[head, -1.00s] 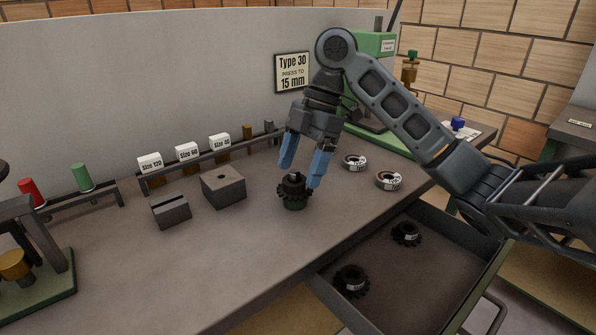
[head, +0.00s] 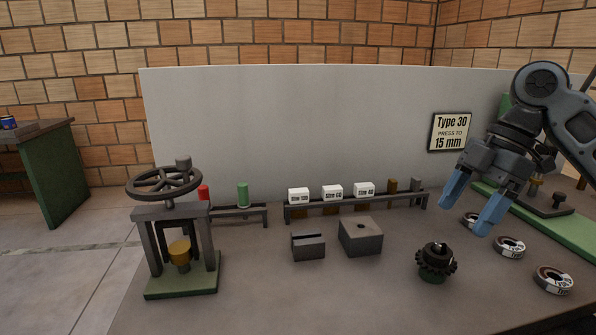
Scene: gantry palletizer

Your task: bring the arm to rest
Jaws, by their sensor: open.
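My gripper (head: 467,209) is in the head view at the right, above the bench (head: 385,295). Its two blue fingers are apart, point down and to the left, and hold nothing. A black gear on a green base (head: 436,262) stands on the bench below and to the left of the fingers, apart from them in the picture. My arm comes in from the right edge, and part of it is out of the picture.
A press with a handwheel (head: 180,235) stands at the left. A rack with labelled white blocks (head: 333,193) runs along the back panel. Two grey blocks (head: 360,236) sit mid-bench. Ring-shaped parts (head: 510,247) lie at the right. The front middle of the bench is clear.

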